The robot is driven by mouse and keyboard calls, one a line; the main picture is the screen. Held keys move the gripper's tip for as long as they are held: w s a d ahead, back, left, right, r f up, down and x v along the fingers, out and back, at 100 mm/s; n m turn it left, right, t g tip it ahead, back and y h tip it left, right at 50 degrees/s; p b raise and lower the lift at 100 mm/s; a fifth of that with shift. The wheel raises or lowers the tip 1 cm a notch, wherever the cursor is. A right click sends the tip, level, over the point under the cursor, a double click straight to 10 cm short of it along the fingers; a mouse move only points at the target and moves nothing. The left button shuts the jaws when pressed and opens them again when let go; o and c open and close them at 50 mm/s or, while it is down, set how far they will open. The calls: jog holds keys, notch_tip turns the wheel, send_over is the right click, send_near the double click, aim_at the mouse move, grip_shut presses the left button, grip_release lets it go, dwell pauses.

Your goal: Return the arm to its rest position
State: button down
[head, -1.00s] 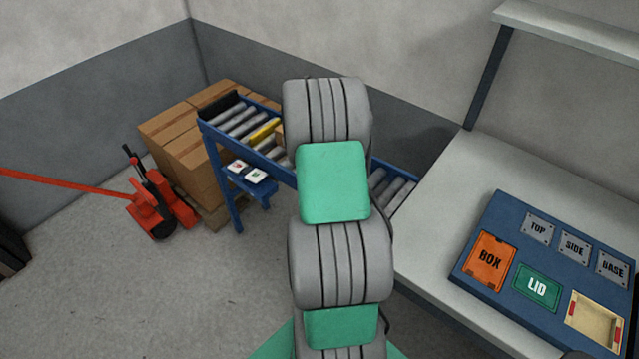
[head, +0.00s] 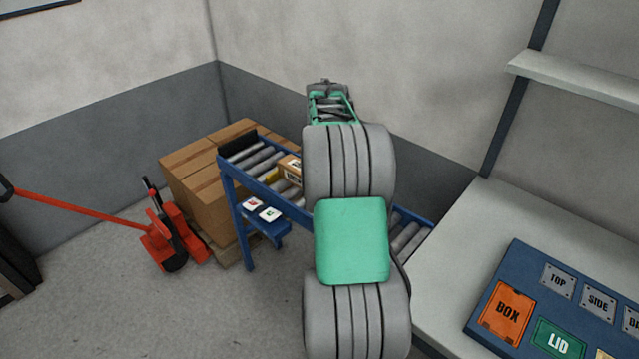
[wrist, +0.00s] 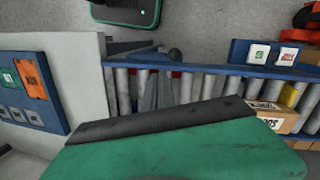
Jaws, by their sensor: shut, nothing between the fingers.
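My arm rises through the middle of the head view, its far end (head: 328,95) standing out against the wall, above the roller conveyor (head: 262,183). My gripper (wrist: 157,85) shows in part in the wrist view, past the dark edge of my green wrist housing. Its narrow grey fingers are together and hold nothing. They show against the conveyor rollers; I cannot tell how far above them they are.
A small carton (head: 289,168) lies on the conveyor. Stacked boxes (head: 205,190) and a red pallet jack (head: 165,235) stand left. The bench (head: 460,240) at right holds a blue board (head: 520,262) with BOX and LID plates. Floor at lower left is clear.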

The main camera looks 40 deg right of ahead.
notch_tip(320, 180, down, 8)
jog(key=s+a+n, duration=0.2)
jog(key=s+n, duration=0.1)
jog(key=n, duration=0.1)
jog(key=s+a+n, duration=0.2)
jog(key=s+a, duration=0.1)
jog(key=a, duration=0.4)
jog(key=a+r+n+t, duration=0.2)
jog(key=a+r, duration=0.2)
jog(key=a, duration=0.3)
jog(key=s+a+r+n+t, duration=0.1)
jog(key=a+r+n+t, duration=0.1)
jog(key=a, duration=0.6)
jog(key=a+r+n+t, duration=0.1)
jog(key=a+r+n, duration=0.2)
jog(key=a+r, duration=0.4)
jog(key=shift+s+a+n+t+h, duration=0.3)
jog(key=shift+s+a+n+t, duration=0.1)
jog(key=shift+a, duration=0.25)
